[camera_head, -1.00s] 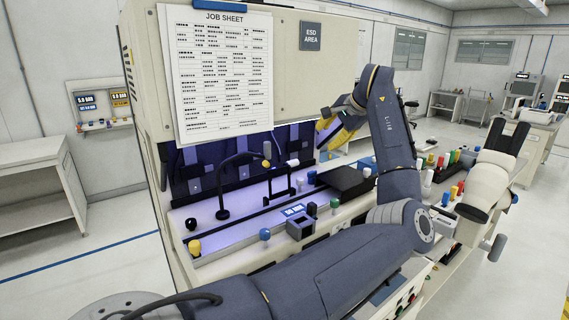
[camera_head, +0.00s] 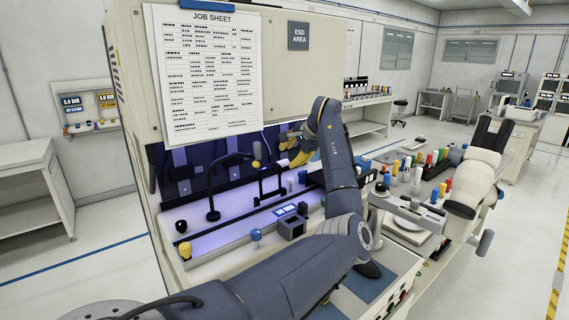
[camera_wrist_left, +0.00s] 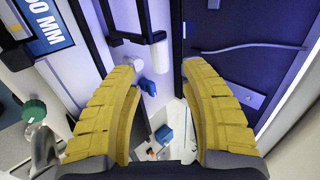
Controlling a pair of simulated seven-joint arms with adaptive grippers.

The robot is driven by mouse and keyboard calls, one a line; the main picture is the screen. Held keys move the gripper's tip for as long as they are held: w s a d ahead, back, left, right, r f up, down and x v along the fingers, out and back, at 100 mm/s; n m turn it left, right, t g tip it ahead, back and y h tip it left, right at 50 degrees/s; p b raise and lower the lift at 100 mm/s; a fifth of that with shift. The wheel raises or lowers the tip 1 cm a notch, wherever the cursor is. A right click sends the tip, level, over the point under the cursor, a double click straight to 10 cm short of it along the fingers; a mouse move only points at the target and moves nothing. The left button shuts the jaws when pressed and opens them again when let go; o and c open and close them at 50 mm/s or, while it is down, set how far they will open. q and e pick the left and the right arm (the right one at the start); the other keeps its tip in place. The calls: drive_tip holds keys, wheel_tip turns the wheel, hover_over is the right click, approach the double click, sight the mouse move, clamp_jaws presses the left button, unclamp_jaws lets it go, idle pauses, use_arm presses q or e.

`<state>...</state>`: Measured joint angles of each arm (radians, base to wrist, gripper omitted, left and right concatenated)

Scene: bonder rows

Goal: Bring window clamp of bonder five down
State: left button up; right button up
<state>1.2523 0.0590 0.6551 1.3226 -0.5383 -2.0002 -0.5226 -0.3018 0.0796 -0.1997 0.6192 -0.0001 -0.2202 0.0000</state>
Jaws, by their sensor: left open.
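My left gripper (camera_head: 297,155) is open and empty, its yellow fingers inside the lit opening of the bonder (camera_head: 228,222) under the job sheet. A black upright bracket (camera_head: 262,190) with a pale knob stands on the bonder deck, left of and nearer than the fingers. I cannot tell whether this bracket is the window clamp, and I see no number five. In the left wrist view the yellow fingers (camera_wrist_left: 160,68) are spread wide. My right gripper is not in view.
A black gooseneck lamp (camera_head: 213,190) stands left of the bracket. The job sheet (camera_head: 210,75) hangs above the opening.

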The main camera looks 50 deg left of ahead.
sight(285, 162)
use_arm(q)
drive_tip(key=shift+x, duration=2.75)
clamp_jaws()
